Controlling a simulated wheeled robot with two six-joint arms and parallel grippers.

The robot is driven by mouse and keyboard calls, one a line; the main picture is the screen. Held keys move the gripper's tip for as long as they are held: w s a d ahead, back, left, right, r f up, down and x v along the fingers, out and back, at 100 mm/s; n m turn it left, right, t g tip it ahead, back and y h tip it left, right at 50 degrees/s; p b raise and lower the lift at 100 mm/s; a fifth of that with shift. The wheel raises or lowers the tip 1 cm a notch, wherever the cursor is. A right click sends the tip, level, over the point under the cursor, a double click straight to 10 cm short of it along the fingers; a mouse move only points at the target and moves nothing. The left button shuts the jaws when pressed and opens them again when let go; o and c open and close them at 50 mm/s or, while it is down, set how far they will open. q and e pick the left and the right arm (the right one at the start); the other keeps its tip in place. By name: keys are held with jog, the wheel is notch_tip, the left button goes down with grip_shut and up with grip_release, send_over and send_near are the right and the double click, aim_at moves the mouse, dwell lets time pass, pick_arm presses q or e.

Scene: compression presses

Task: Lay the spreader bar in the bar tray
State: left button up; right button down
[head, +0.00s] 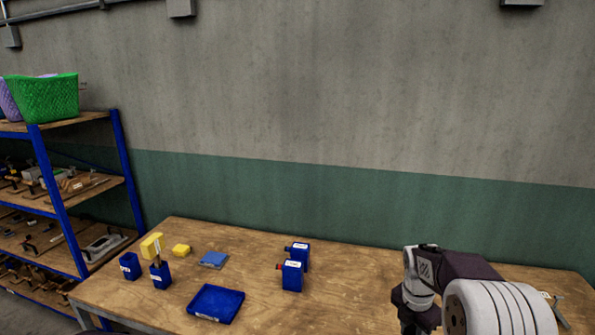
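A shallow blue tray (215,303) with a white label on its front rim lies near the table's front edge; it looks empty and is likely the bar tray. I cannot pick out the spreader bar for certain. My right arm comes in from the lower right, well to the right of the tray. The dark end of my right gripper (418,312) points down at the picture's bottom edge; its fingers are not clear. My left gripper is not in view.
Shelving (120,170) stands left. The table's middle right is clear.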

jog(key=s+a+f+m+g+b, duration=0.1)
jog(key=s+a+f+m+b, duration=0.1)
jog(key=f+m, duration=0.3)
jog(key=s+a+f+m+y+b, duration=0.1)
jog(key=s+a+f+m, duration=0.3)
jog(key=m, duration=0.7)
jog(key=s+a+f+m+g+b, duration=0.1)
jog(key=s+a+f+m+b, duration=0.2)
jog(key=f+m, duration=0.3)
jog(key=shift+s+a+m+g, duration=0.35)
jog(key=shift+s+m, duration=0.3)
jog(key=shift+m, duration=0.25)
jog(key=shift+s, duration=0.1)
